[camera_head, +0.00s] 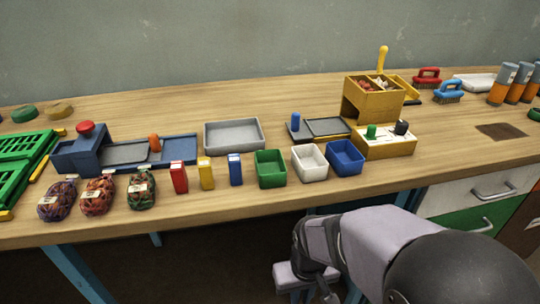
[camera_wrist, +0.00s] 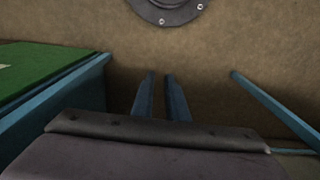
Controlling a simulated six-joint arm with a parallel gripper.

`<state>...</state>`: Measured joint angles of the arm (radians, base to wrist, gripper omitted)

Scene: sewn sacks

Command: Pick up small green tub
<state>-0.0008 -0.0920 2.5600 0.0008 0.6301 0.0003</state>
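The small green tub (camera_head: 272,179) stands upright on the workbench near its front edge, to the left of a white tub (camera_head: 310,172) and a blue tub (camera_head: 346,168). It looks empty. My gripper is low in front of the bench, below the tabletop and apart from the tub. The dark, folded arm end shows in the head view, but I cannot make out the fingertips there. The wrist view shows a dark bar and two narrow blue-grey bars against the brown floor; I cannot tell whether these are fingers. The tub does not show in the wrist view.
Red, yellow and blue small boxes (camera_head: 207,174) stand left of the green tub. A grey tray (camera_head: 234,136) lies behind it. A yellow machine (camera_head: 374,100) stands at the back right. Patterned bundles (camera_head: 97,196) lie at the left. The bench's front edge lies between arm and tub.

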